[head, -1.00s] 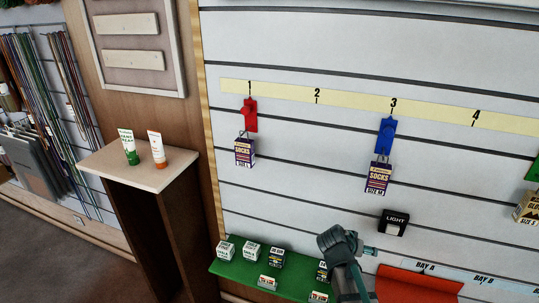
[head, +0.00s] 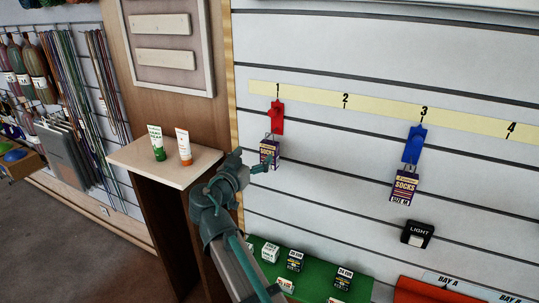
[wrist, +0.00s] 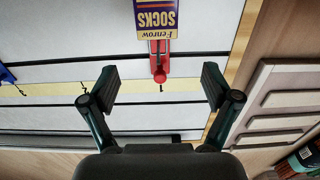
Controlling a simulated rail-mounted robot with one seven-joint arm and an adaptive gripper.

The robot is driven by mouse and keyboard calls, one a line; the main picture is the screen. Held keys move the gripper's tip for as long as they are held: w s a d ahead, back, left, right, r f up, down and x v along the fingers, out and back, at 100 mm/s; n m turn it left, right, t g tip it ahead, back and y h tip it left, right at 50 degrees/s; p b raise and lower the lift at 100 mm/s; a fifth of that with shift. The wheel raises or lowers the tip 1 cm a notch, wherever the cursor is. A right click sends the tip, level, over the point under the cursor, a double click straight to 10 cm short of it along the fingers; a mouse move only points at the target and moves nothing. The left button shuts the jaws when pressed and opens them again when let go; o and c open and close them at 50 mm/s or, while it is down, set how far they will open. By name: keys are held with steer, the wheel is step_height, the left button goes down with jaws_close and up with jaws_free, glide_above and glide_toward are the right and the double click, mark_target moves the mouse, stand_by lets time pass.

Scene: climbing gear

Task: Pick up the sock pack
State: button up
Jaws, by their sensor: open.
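A purple and yellow sock pack (head: 267,149) hangs from a red hook (head: 277,116) under number 1, its lower part partly covered by my gripper. A second sock pack (head: 405,188) hangs from a blue hook (head: 414,146) under number 3. My gripper (head: 262,166) is at the first pack in the head view. In the wrist view, turned upside down, that pack (wrist: 157,18) and its red hook (wrist: 158,60) show beyond my gripper (wrist: 159,88). Its fingers are wide apart with nothing between them; the pack is cut off by the top edge.
A wooden stand (head: 185,172) with two tubes is left of my arm. A green shelf (head: 315,284) with small boxes lies below, and a black LIGHT box (head: 417,234) is on the wall to the right. The wall between the two hooks is clear.

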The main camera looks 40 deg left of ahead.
mark_target(264, 146)
steer(key=p+x, duration=0.1)
steer(key=x, duration=0.4)
steer(key=shift+w, duration=0.1)
steer(key=shift+w+p, duration=0.6)
steer(key=shift+p, duration=0.1)
steer(key=p+x, duration=0.1)
steer(key=x, duration=0.2)
steer(key=shift+w+p, duration=0.2)
steer(key=shift+p, duration=0.2)
steer(key=shift+w+a+f, duration=0.1)
steer(key=shift+w+f, duration=0.05)
steer(key=shift+w, duration=0.1)
steer(key=c, duration=1.3)
steer(key=shift+b, duration=0.7)
steer(key=b+v, duration=0.1)
steer(key=v, duration=0.5)
steer(key=b+v, duration=0.2)
steer(key=v, duration=0.4)
steer(key=b+v, duration=0.1)
steer(key=v, duration=0.5)
steer(key=shift+r+b, duration=0.3)
steer(key=shift+b, duration=0.05)
